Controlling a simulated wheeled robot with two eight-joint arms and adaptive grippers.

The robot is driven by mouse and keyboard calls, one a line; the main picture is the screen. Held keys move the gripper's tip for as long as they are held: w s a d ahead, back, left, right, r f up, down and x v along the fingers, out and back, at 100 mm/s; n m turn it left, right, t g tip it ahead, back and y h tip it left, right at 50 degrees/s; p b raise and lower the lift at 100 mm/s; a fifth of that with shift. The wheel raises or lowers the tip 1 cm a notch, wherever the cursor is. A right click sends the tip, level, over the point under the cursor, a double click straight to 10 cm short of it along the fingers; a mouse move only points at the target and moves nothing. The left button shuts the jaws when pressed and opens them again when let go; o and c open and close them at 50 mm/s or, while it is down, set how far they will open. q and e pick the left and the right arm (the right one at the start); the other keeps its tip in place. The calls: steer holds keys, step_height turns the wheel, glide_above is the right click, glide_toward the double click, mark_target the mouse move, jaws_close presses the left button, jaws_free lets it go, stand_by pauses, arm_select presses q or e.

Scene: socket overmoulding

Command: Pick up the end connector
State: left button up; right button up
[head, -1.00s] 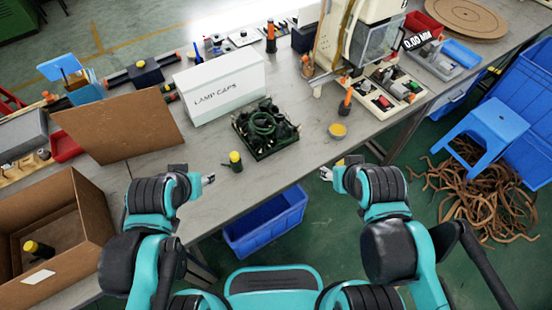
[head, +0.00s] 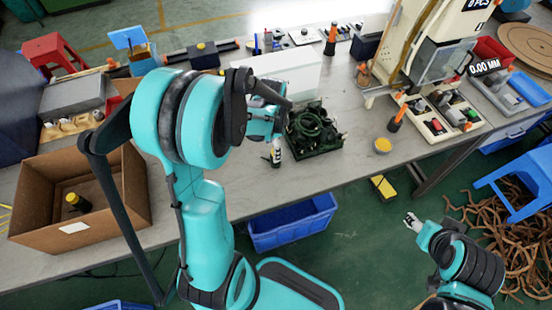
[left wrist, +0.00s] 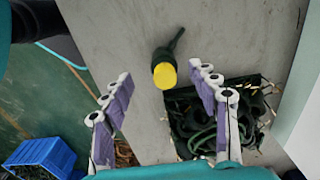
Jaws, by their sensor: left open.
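The end connector, black with a yellow cap, lies on the grey bench beside the tray of dark cables. The left wrist view shows its yellow cap (left wrist: 164,75) and dark body, with the thin end pointing up and right. In the head view the end connector (head: 275,158) is partly hidden by my left gripper (head: 277,146). In the left wrist view my left gripper (left wrist: 160,82) is open and empty, its two purple-and-white fingers on either side of the connector. My right gripper (head: 411,221) hangs beyond the bench's front edge; its opening is too small to judge.
The black tray (head: 290,150) of dark cables stands close right of the connector. A white box (head: 290,68) stands behind. A cardboard box (head: 135,185) at left holds another yellow-capped connector (head: 75,202). A small yellow dish (head: 382,146) is at right.

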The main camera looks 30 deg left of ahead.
arm_select(q)
step_height(320, 180, down, 3)
steer(key=shift+f+b, duration=0.1)
steer(key=shift+b, duration=0.45)
steer(key=f+b, duration=0.1)
steer(key=f, duration=0.1)
steer(key=w+f+b, duration=0.1)
steer(key=f, duration=0.1)
steer(key=shift+w+d+f+b, duration=0.2)
steer(key=shift+f+b, duration=0.1)
steer(key=shift+f, duration=0.1)
steer(key=shift+s, duration=0.1)
steer(key=shift+r, duration=0.1)
steer(key=c, duration=1.3)
